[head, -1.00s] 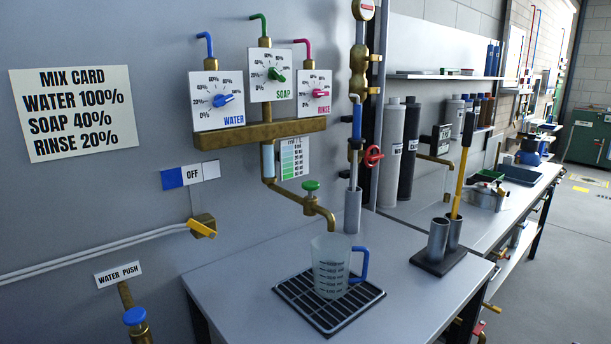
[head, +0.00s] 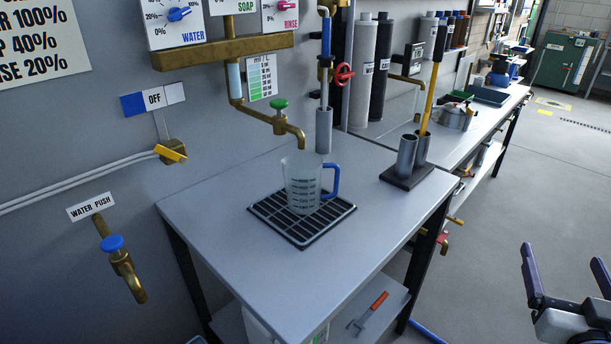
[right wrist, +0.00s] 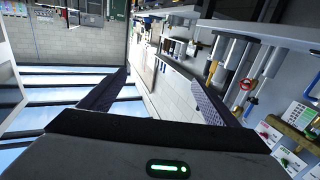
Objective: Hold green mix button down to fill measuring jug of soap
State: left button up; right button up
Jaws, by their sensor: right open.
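The green mix button (head: 279,104) sits on top of a brass spout (head: 290,129) on the wall. The clear measuring jug (head: 302,188) with a blue handle stands upright on a black drain grate (head: 268,222), below the spout. The jug looks empty. My right gripper (head: 562,262) is open and empty at the lower right of the head view, over the floor and well away from the button and jug. Its two fingers also show spread apart in the right wrist view (right wrist: 160,84). My left gripper is not in view.
Water, soap and rinse dials stand on a brass manifold (head: 220,52) above the spout. A water push tap (head: 124,268) is at the left. A dark holder with metal tubes (head: 408,176) stands right of the jug. The table (head: 225,190) front is bare.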

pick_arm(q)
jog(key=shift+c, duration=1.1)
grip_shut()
pick_arm(e)
jog(key=s+a+f+n+g+y, duration=0.1)
jog(key=a+f+n+g+y, duration=0.1)
jog(key=a+f, duration=0.5)
jog(key=s+a+f+n+g+y, duration=0.1)
jog(key=a+f+y, duration=0.25)
jog(key=f, duration=0.65)
jog(key=s+a+f+n+g+y, duration=0.3)
jog(key=s+a+f+g, duration=0.2)
jog(key=s+a+f, duration=0.9)
notch_tip(320, 180, down, 2)
jog(key=shift+s+a+f+y, duration=0.1)
jog(key=shift+s+a+y, duration=0.25)
jog(key=shift+a, duration=0.85)
